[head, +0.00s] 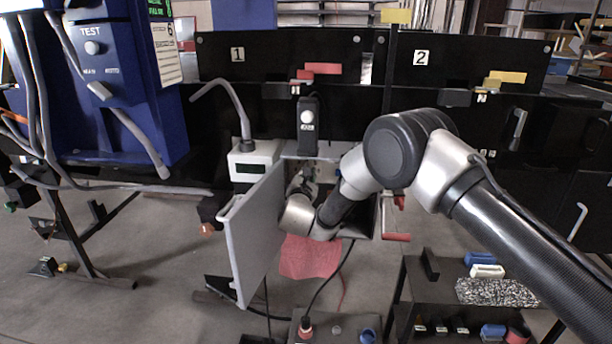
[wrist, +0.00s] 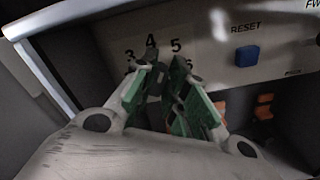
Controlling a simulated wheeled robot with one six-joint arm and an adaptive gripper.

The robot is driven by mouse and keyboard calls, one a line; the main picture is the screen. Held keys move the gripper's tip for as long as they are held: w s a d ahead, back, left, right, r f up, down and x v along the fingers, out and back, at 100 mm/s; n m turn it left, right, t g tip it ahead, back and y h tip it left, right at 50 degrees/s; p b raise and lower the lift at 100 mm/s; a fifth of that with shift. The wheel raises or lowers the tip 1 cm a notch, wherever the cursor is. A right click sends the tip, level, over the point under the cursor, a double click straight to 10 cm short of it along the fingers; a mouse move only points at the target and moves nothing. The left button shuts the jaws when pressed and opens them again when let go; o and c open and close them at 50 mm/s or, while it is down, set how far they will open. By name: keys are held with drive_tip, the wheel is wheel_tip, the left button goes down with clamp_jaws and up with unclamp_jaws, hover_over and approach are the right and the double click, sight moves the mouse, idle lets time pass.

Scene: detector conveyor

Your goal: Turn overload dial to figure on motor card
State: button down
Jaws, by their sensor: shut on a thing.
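The overload dial (wrist: 152,79) is a dark knob on a pale panel, with figures 3, 4, 5 and 6 around its top. Its dark upper end shows just below the 4; the exact setting is hard to tell. My gripper (wrist: 163,86) has its green-padded fingers on either side of the dial and is shut on it. The fingers hide most of the dial and its lower figures. In the head view, my gripper (head: 304,186) reaches into an open box behind a grey door (head: 256,236). I cannot make out a motor card.
A blue RESET button (wrist: 247,56) sits right of the dial, with orange parts (wrist: 264,106) below it. The grey door stands open left of my arm. A blue test unit (head: 120,90) bears a white sheet (head: 167,53), its text too small to read.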

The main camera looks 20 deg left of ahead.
drive_tip(key=shift+m, duration=1.3)
drive_tip(key=shift+d+m, duration=0.1)
drive_tip(key=shift+m, duration=0.2)
drive_tip(key=c, duration=1.4)
unclamp_jaws()
drive_tip(key=shift+c, duration=0.2)
drive_tip(key=v, duration=1.2)
drive_tip(key=shift+f, duration=0.1)
